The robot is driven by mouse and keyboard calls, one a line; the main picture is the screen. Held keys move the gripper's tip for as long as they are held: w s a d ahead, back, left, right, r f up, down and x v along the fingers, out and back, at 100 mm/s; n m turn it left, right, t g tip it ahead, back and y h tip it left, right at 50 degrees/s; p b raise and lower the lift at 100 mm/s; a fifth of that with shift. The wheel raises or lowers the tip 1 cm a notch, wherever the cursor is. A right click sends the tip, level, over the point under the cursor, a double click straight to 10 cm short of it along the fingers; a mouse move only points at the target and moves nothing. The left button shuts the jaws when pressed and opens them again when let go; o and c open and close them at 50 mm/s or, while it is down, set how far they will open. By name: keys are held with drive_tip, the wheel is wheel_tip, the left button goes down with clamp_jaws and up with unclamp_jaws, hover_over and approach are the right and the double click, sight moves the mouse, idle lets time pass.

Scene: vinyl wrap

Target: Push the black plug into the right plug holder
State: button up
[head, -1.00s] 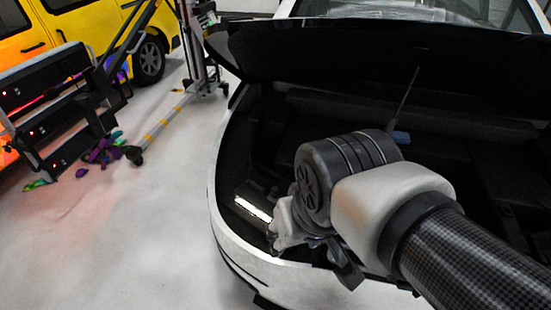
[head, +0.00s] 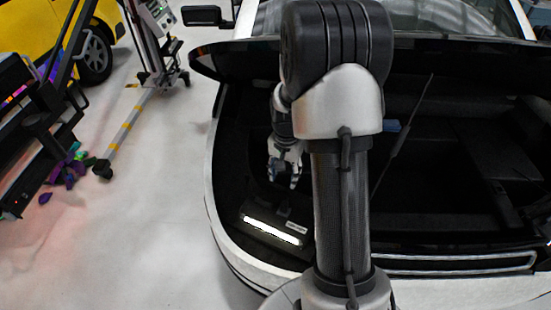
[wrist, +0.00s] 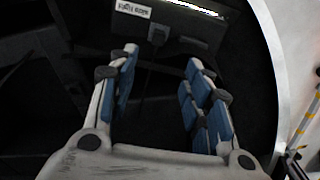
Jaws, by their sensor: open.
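My gripper (head: 284,178) is open and empty, inside the open trunk on its left side. In the wrist view its two blue-padded fingers (wrist: 163,58) are spread apart. Beyond the fingertips is a dark box (wrist: 185,30) with a white printed label and a bright light strip. The box also shows in the head view (head: 272,229), below the gripper. A small dark stub (wrist: 157,38) juts from the box's near edge between the fingertips, apart from them. It may be the black plug, but I cannot tell. I cannot make out the right plug holder in the dark.
The white car's rear edge (head: 228,245) curves around the trunk's left side. The raised black lid (head: 222,62) hangs above. A blue item (head: 391,126) lies deeper inside the trunk. A wheeled stand (head: 152,60) and a dark rack (head: 30,150) stand on the open floor to the left.

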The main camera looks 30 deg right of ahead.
sight(284, 203)
drive_tip(key=f+b, duration=0.1)
drive_tip(key=f, duration=0.5)
drive_tip(key=f+b, duration=0.2)
drive_tip(key=f, duration=0.4)
drive_tip(key=f+b, duration=0.2)
drive_tip(key=f, duration=0.4)
drive_tip(key=shift+d+f, duration=0.2)
drive_tip(key=shift+d, duration=0.05)
drive_tip(key=shift+c, duration=0.2)
clamp_jaws()
drive_tip(key=c, duration=0.7)
unclamp_jaws()
clamp_jaws()
drive_tip(key=shift+r+p, duration=0.45)
drive_tip(key=shift+r, duration=0.25)
